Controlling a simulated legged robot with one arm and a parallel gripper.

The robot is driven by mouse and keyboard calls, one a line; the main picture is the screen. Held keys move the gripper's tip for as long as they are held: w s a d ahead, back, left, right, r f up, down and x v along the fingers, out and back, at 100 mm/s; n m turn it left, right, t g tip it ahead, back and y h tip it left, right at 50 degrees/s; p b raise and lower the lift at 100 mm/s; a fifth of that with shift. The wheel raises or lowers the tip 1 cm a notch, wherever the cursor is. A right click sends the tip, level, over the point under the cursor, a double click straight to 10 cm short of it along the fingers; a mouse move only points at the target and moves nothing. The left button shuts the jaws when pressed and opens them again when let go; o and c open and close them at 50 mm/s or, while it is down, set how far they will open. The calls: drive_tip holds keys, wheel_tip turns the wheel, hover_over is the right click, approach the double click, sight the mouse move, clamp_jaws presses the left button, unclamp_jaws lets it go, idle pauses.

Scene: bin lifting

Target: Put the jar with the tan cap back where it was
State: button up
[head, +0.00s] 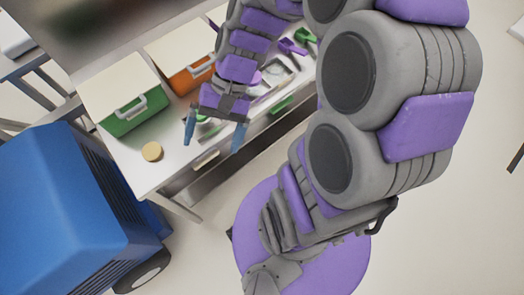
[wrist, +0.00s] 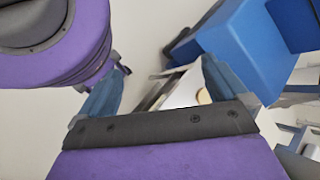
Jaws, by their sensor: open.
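The jar with the tan cap (head: 152,151) stands on the pale table near its front edge, in front of the green bin. In the head view I see mostly its round cap; its body is largely hidden. My gripper (head: 213,135) is open, fingers spread, with nothing visibly held. It is to the right of the jar and apart from it, over the front part of the table. In the wrist view my gripper (wrist: 165,75) shows both blue fingers apart, and a tan round patch, likely the jar's cap (wrist: 204,96), shows partly behind the right finger.
A green bin (head: 135,113) and an orange bin (head: 191,78), both with pale lids, stand on the table (head: 170,170). Several small purple and green tools and a tray (head: 277,72) lie to the right. A large blue container (head: 70,215) stands close to the table's left front.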

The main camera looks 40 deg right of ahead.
drive_tip(key=s+d+r+n+t+h, duration=0.1)
drive_tip(key=s+d+n+h, duration=0.4)
drive_tip(key=s, duration=0.5)
drive_tip(key=r+h, duration=0.1)
drive_tip(key=h, duration=0.1)
drive_tip(key=shift+s+d+t+h, duration=0.2)
drive_tip(key=shift+s+t+h, duration=0.1)
